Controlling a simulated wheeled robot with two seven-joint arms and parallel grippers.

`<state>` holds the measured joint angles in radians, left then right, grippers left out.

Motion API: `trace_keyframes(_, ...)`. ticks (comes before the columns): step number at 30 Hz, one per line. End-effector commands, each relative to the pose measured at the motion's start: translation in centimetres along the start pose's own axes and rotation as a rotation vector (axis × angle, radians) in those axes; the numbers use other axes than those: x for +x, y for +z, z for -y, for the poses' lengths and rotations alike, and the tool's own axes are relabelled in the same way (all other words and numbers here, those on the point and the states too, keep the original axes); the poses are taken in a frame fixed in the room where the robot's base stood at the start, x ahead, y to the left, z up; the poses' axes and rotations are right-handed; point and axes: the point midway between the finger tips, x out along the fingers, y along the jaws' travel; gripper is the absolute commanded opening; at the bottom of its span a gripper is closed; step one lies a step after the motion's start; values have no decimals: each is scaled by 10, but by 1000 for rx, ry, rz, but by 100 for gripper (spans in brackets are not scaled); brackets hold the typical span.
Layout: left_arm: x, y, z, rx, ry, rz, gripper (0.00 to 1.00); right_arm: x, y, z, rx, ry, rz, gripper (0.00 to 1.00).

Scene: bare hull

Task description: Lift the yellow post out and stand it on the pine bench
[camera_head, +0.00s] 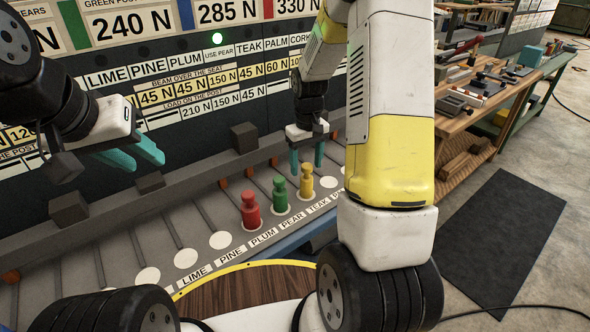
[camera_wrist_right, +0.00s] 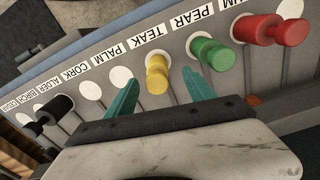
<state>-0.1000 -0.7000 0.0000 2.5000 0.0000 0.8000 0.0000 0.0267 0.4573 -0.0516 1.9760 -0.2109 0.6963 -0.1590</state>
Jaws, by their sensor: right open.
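The yellow post (camera_head: 306,182) stands upright on a disc at the label TEAK on the grey sloping board; it also shows in the right wrist view (camera_wrist_right: 157,73). My right gripper (camera_head: 307,160) is open just above and behind it. In the right wrist view its teal fingers (camera_wrist_right: 158,88) frame the yellow post with gaps on both sides. My left gripper (camera_head: 143,158) is open and empty before the sign panel at the left. A wooden bench (camera_head: 451,124) stands at the right; I cannot tell if it is pine.
A green post (camera_head: 280,192) and a red post (camera_head: 250,209) stand left of the yellow one. The white disc (camera_head: 221,240) by the label PINE is bare. Dark blocks (camera_head: 244,137) sit along the rail. Tools crowd the wooden bench top. A dark mat (camera_head: 503,240) lies on the floor.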

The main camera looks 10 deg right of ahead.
Motion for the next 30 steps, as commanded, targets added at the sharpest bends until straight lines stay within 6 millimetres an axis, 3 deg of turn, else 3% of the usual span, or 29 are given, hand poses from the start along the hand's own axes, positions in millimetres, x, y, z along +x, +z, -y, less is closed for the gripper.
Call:
trace_keyframes(21,0,0,0,0,0,0,36,84,-4,-6,-6,-1,14,62)
trace_keyframes(30,0,0,0,0,0,0,36,87,-4,-6,-6,0,11,60)
